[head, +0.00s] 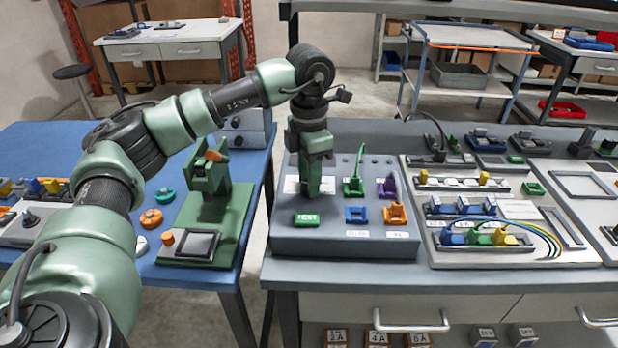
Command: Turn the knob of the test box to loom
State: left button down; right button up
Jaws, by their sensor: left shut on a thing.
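The test box (345,246) is a grey box with a sloped top on the front of the grey bench. A green button marked TEST (307,219) is at its lower left. My left gripper (313,190) points straight down over the upper left of the box top, shut, with its fingertips at a white label plate (292,185). The knob is hidden behind the fingers, so its pointing direction and the label words cannot be read. A green plug with a cable (354,186), a purple plug (387,188), a blue socket (356,215) and an orange plug (396,213) are to the right.
A grey board (468,263) with blue, green and yellow connectors and looped wires is right of the box. A blue table (228,272) with a green press (208,180) stands left, across a narrow gap. Drawer handles (411,322) jut out below the bench.

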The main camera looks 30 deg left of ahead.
pick_arm(q)
jog(key=m, duration=0.6)
jog(key=shift+m, duration=0.3)
jog(key=m, duration=0.5)
jog(key=shift+w+r, duration=0.1)
jog(key=m, duration=0.6)
jog(key=shift+m, duration=0.4)
jog(key=m, duration=0.3)
jog(key=shift+m, duration=0.8)
jog(key=c, duration=1)
grip_release()
